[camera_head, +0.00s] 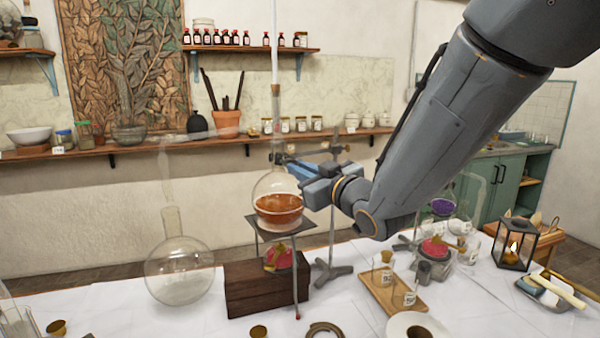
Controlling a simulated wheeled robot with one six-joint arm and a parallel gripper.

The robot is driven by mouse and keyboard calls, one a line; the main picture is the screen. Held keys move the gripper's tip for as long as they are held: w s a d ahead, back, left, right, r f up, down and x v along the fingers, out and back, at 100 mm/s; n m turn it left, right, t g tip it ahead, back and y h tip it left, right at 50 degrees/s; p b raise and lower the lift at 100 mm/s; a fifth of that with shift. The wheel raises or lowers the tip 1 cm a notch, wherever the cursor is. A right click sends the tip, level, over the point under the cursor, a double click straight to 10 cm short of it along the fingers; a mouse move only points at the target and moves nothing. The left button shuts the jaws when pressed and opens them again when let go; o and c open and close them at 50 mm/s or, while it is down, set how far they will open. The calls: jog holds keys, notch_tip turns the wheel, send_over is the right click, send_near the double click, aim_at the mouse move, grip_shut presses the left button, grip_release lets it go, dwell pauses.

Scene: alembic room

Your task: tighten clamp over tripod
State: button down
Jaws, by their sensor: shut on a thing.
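A round flask (278,208) with orange-brown liquid stands on the tripod (264,234). A cork and a tall glass tube rise from its neck. The blue-grey clamp (293,160) reaches from the stand (332,235) to the flask's neck, above the tripod. My gripper (310,182) comes from the right and is shut on part of the clamp, just right of the flask. The exact part held is hidden by my gripper and wrist. Whether the clamp's jaws touch the neck is too small to tell.
A dark wooden box (245,289) and a pinkish-red object (277,258) are under the tripod. A large empty flask (180,270) stands to the left. A wooden tray (380,291) with small beakers, a lantern (513,245) and more glassware are at the right.

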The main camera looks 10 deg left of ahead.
jog(key=m+p, duration=0.2)
jog(key=m, duration=1.8)
jog(key=shift+f+p, duration=0.1)
jog(key=shift+p, duration=0.3)
jog(key=shift+m, duration=0.3)
jog(key=c, duration=1.8)
grip_release()
jog(key=shift+c, duration=0.2)
jog(key=b+v, duration=0.2)
jog(key=v, duration=0.6)
